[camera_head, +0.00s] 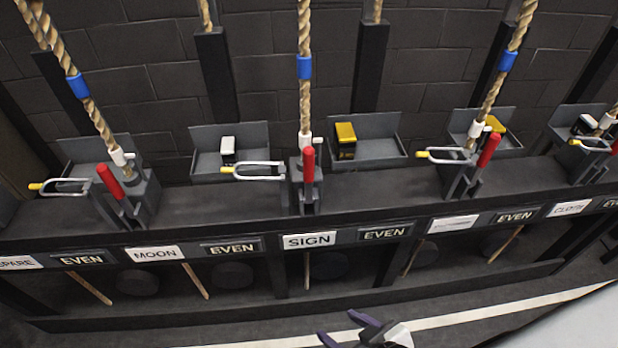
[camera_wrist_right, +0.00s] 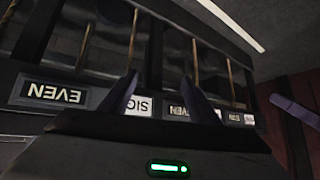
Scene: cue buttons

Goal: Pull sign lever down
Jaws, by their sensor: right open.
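The sign lever (camera_head: 308,166) has a red handle and stands upright at the middle of the rail, above the white SIGN label (camera_head: 308,241). A rope (camera_head: 304,90) with a blue band rises behind it. A metal loop (camera_head: 255,171) with a yellow tip extends left beside it. My right gripper (camera_head: 345,328) is open and empty at the bottom of the head view, below and apart from the lever. In the right wrist view its two purple fingers (camera_wrist_right: 158,92) are spread, with the SIGN label (camera_wrist_right: 138,105) partly hidden behind one.
Other red levers stand left (camera_head: 110,181) and right (camera_head: 489,149) of it. A MOON label (camera_head: 155,253) and several EVEN plates line the front. Grey trays (camera_head: 262,138) sit behind the rail. The floor before the rail (camera_head: 240,335) looks clear.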

